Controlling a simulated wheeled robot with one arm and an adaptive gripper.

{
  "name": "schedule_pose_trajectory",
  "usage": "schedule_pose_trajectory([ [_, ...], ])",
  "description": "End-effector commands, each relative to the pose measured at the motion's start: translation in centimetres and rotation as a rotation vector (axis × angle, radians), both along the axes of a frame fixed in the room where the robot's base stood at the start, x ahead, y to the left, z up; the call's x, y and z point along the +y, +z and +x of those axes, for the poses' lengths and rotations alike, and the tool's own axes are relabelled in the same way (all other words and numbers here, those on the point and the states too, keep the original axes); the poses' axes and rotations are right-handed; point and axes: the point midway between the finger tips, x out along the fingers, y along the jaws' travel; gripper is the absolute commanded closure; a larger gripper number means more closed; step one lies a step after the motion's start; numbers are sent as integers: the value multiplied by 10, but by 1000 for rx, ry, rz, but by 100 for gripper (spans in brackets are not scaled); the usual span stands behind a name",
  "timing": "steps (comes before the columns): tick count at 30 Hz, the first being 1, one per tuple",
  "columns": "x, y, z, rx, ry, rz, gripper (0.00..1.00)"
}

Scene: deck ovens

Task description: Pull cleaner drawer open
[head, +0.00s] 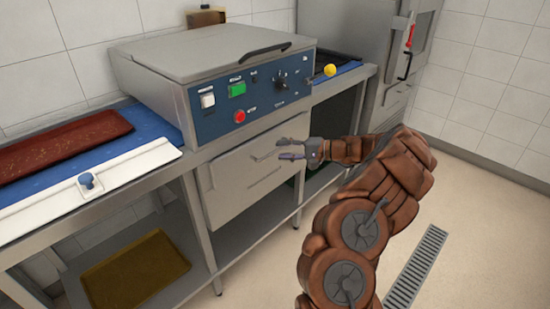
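The cleaner drawer (228,193) is a light grey metal front below the blue control panel of the lidded machine (210,60).
The counter holds a dark red board (60,142), a white board with a blue knob (90,190) and a yellow ball (330,70). A brown tray (135,272) lies on the lower shelf. A steel cabinet (385,50) stands behind at right. The floor right of the counter is clear, with a drain grate (417,268).

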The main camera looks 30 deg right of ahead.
Motion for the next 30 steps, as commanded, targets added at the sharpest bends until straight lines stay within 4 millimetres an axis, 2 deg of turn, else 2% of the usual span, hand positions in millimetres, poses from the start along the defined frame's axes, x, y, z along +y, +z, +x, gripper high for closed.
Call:
schedule_pose_trajectory([
  [1, -16, -11, -2, -2, -32, 1, 61],
  [3, -29, -19, -5, -4, -60, 1, 61],
  [7, -39, -26, -5, -6, -84, 2, 61],
  [11, -33, -28, 4, -6, -86, 3, 61],
  [21, -4, -36, 42, -6, -82, 3, 61],
  [30, 4, -39, 55, -6, -87, 2, 61],
])
